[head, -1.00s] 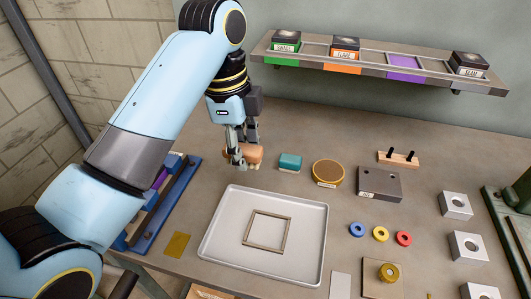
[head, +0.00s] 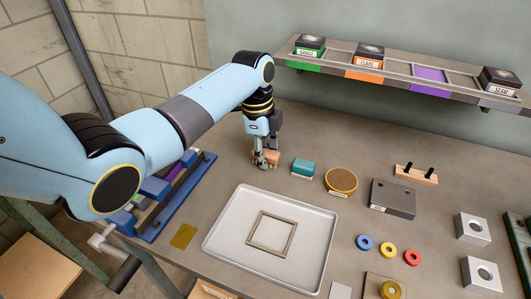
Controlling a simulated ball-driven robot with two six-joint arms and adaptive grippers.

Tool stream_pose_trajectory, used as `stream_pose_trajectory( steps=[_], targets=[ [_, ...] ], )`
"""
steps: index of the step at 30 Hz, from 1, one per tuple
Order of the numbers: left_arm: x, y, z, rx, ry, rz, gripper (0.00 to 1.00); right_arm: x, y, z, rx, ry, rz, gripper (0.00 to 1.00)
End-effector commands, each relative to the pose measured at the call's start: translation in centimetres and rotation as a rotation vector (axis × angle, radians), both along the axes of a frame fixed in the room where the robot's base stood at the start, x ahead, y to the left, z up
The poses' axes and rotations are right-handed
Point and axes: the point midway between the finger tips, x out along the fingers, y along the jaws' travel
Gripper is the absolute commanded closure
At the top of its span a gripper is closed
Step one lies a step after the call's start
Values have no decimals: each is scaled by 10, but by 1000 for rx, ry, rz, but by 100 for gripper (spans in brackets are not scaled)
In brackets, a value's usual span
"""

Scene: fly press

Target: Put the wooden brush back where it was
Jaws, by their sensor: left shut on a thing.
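The wooden brush (head: 269,157) is a small brown block at the back of the bench, left of a teal block (head: 303,168). My left gripper (head: 266,161) points down and is shut on the brush, its fingers covering part of it. The brush is low over the bench or on it; I cannot tell whether it touches. My right gripper is not in view.
A grey tray (head: 222,240) with a square frame (head: 271,252) lies in front. A round brown-topped tin (head: 341,180), a dark metal block (head: 392,199) and a pegged wooden piece (head: 415,174) stand to the right. A shelf (head: 397,85) runs along the wall.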

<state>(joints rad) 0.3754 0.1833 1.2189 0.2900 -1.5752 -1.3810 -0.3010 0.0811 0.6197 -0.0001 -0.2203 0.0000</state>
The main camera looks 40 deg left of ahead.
Motion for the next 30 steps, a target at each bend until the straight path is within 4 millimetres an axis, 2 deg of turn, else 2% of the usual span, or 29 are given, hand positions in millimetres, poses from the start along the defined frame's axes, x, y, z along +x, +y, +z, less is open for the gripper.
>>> stream_pose_trajectory(
  steps=[10,11,15,24,27,30],
  targets=[
    [0,0,-4,-1,0,0,100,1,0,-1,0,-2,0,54],
    [0,0,-3,-1,-1,0,70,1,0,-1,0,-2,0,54],
    [0,0,-3,-1,-1,0,52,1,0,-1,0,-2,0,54],
    [0,0,-1,-1,-1,0,51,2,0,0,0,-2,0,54],
    [1,1,8,0,-4,0,51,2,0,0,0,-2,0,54],
    [0,3,25,1,-5,0,51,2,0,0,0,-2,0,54]
  ],
)
